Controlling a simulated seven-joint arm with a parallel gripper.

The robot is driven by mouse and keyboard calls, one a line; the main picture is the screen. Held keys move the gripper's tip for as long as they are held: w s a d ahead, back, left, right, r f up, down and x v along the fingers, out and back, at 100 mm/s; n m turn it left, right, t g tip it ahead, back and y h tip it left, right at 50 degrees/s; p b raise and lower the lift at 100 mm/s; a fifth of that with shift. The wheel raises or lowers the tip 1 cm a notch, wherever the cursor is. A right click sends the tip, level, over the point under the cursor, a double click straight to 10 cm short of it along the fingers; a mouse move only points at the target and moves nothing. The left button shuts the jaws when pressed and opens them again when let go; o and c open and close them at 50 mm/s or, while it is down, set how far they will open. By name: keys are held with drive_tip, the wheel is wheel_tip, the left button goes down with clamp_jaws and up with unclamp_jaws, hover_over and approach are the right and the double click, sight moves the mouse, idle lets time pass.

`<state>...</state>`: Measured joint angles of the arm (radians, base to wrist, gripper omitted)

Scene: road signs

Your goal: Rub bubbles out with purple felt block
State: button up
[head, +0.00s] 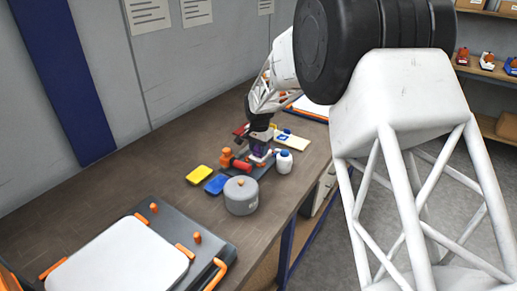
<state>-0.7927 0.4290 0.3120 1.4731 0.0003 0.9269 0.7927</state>
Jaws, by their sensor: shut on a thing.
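My gripper (258,143) is over the middle of the workbench, pointing down, and is shut on a small purple block (260,153), partly hidden by the fingers. The block is low over a dark tray or board among small items; I cannot tell whether it touches anything. A white rounded panel (115,262) lies on a dark grey base with orange clips at the near left, well apart from my gripper. Bubbles cannot be made out at this size.
A yellow block (199,174), a blue block (216,184), a grey lidded pot (241,196), a red-orange tool (228,158) and a white bottle (284,161) crowd around my gripper. A pale card (292,142) lies behind. The bench (125,170) is clear at left.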

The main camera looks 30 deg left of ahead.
drive_tip(key=shift+r, duration=2.5)
